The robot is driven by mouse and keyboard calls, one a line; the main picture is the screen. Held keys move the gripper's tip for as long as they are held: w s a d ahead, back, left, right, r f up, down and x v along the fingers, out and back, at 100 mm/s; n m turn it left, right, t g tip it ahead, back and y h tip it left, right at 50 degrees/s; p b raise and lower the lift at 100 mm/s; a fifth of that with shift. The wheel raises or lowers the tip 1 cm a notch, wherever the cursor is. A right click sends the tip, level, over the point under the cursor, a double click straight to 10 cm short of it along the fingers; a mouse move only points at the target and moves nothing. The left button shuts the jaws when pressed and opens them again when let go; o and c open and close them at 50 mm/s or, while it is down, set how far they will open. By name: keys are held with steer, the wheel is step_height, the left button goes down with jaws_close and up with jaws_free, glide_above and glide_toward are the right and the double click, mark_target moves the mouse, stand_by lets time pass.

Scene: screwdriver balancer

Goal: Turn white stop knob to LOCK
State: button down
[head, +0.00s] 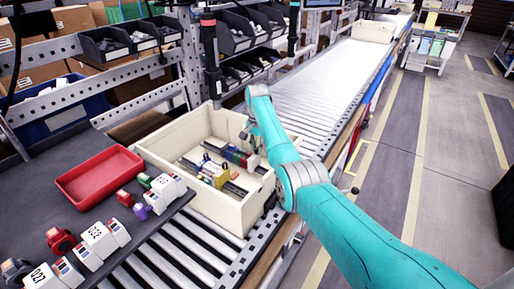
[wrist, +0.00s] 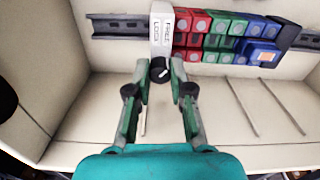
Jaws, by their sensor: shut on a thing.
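Which word the mark points to is too small to tell. My gripper (wrist: 160,66) has its fingertips on both sides of the knob and is shut on it. In the head view my gripper (head: 252,155) is inside the cream crate, and the knob is hidden there.
Red, green and blue terminal modules (wrist: 215,35) stand right beside the white block. The cream crate's walls (head: 215,207) surround my gripper. A dark bench (head: 75,190) with a red tray (head: 98,177) and loose parts is at the left.

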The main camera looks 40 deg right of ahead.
steer(key=n, duration=0.8)
steer(key=shift+n, duration=0.3)
steer(key=n, duration=0.4)
steer(key=shift+n, duration=2.1)
steer(key=c, duration=1)
jaws_free()
